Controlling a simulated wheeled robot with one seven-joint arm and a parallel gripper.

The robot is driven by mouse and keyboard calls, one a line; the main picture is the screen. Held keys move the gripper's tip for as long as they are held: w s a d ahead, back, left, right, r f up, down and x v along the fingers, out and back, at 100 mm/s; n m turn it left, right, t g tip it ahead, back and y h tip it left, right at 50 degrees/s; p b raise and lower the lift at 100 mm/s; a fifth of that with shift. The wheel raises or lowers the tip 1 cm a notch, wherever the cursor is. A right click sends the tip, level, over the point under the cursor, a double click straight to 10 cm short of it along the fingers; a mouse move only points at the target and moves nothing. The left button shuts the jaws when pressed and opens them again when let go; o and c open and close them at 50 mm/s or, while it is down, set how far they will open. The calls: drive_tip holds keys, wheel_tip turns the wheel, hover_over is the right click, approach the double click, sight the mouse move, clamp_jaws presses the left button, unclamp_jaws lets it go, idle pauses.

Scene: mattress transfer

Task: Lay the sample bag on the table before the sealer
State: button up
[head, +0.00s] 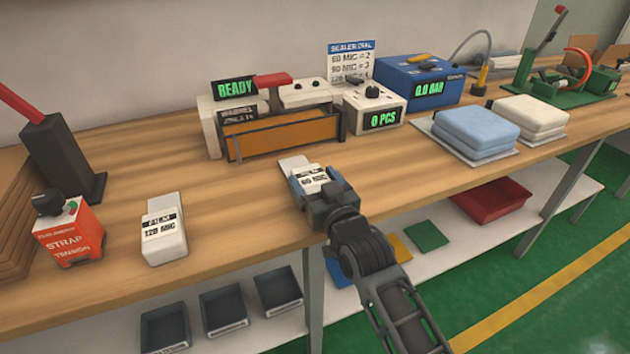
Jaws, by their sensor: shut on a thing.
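My gripper (326,192) is shut on a small white sample bag (294,163) with a black-and-white film label, whose figure looks like 60 or 80 MIC. The bag is over the table's front part, just before the sealer (283,138); I cannot tell whether it touches the wood. The gripper covers its near end. A second white bag (165,246), marked 120 MIC, lies on the table (235,207) to the left. The sealer has a green READY display (234,89), a red handle (272,80) and a brown front bar.
A counter box (376,107) reading 0 PCS and a blue unit (420,83) reading 0.0 BAR stand right of the sealer. Folded blue pads (476,130) and white pads (531,118) lie farther right. An orange strap-tension box (69,232) stands at left. Bare wood lies between the bags.

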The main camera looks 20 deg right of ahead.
drive_tip(key=shift+f+b, duration=0.35)
drive_tip(key=shift+f, duration=0.15)
drive_tip(key=o, duration=1.1)
drive_tip(key=shift+c, duration=0.2)
drive_tip(key=shift+s, duration=0.1)
drive_tip(key=shift+s, duration=3.85)
